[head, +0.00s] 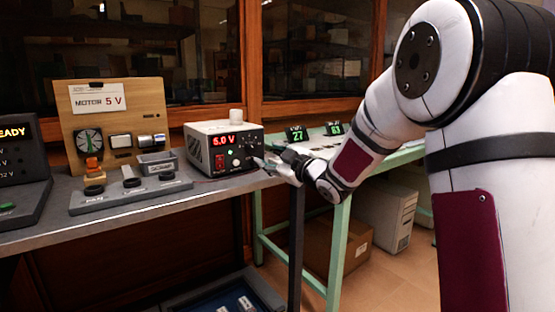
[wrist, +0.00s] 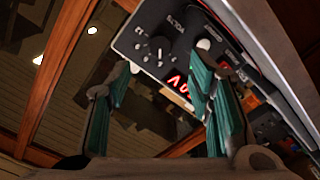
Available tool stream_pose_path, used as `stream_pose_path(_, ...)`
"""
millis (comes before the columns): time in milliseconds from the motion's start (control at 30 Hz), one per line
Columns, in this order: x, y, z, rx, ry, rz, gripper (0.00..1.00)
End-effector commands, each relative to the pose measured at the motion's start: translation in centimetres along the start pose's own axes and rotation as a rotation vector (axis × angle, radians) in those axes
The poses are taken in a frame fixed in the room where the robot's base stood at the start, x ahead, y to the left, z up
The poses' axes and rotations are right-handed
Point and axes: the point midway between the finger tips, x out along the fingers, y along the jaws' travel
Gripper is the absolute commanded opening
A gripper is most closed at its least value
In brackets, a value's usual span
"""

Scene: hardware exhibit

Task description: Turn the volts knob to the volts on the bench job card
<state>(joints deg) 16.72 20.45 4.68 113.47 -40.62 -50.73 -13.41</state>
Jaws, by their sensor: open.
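The job card (head: 98,98) on the wooden board reads MOTOR 5 V. My gripper (head: 264,165) is at the right side of the supply's front panel. In the wrist view my gripper (wrist: 168,58) is open, with teal fingers apart on either side of the panel's controls. A dark round knob (wrist: 182,44) shows between the fingertips beside a lettered label, which looks like VOLTS. I cannot tell whether a finger touches it.
A grey tray (head: 130,193) with several dark round stands lies left of the supply. A green-framed table (head: 405,155) with small displays 27 and 63 stands at right. Cabinet glass is behind.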

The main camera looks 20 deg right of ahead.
Motion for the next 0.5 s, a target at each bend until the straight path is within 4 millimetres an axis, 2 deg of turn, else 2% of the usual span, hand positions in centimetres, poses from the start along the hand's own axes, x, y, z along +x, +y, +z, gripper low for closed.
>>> stream_pose_path(100,-1.7,0.0,0.0,-0.001,-0.001,0.0,0.47)
stream_pose_path(200,-2.5,0.0,0.0,-0.001,-0.001,0.0,0.47)
stream_pose_path(500,-3.0,0.0,0.0,0.0,-0.001,-0.001,0.47)
